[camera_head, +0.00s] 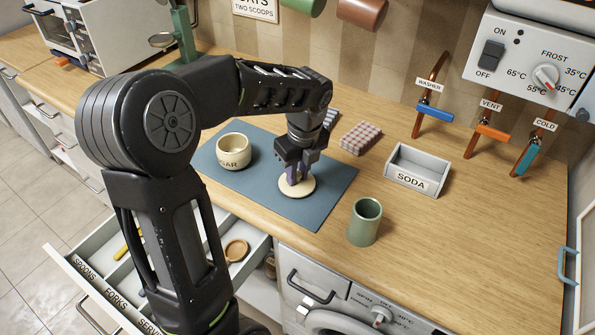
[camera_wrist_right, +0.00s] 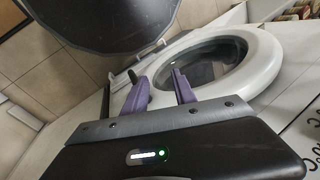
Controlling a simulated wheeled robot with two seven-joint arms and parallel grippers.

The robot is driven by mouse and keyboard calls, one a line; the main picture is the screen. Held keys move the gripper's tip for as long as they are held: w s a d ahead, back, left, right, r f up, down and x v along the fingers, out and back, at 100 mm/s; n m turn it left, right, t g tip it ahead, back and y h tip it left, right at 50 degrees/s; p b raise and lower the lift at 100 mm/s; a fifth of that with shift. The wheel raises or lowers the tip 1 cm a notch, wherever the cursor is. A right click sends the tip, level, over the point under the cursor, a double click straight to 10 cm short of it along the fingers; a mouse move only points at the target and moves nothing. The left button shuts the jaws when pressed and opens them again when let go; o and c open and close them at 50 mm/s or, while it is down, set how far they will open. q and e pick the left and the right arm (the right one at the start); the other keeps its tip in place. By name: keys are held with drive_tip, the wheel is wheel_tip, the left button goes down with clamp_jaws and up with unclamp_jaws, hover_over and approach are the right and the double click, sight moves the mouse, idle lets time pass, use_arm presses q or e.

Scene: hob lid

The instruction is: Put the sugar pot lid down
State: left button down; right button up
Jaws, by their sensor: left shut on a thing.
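The sugar pot (camera_head: 234,154), a cream cup lettered "SUGAR", stands open and upright on the blue-grey mat (camera_head: 327,190). Its pale round lid (camera_head: 291,191) is on the right part of the mat, right of the pot and apart from it. My left gripper (camera_head: 297,177) points down and is shut on the lid from above. The lid looks flat and at or very near the mat surface; I cannot tell whether it touches. My right gripper (camera_wrist_right: 160,90) shows in the right wrist view with its purple fingers apart and nothing between them.
A green cup (camera_head: 365,222) stands right of the mat near the counter's front edge. A grey "SODA" tray (camera_head: 417,170) and a checked cloth (camera_head: 361,138) lie behind. An open cutlery drawer (camera_head: 85,280) is below left. A washing machine door (camera_wrist_right: 215,65) faces the right wrist.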

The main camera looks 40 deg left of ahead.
sight(302, 186)
use_arm(q)
drive_tip(key=shift+f, duration=0.2)
drive_tip(key=c, duration=1.2)
unclamp_jaws()
drive_tip(key=shift+c, duration=0.2)
wheel_tip(302, 186, up, 12)
drive_tip(key=d, duration=0.1)
drive_tip(key=shift+s+d+r, duration=0.15)
drive_tip(key=shift+s+d, duration=0.1)
drive_tip(key=shift+d, duration=0.1)
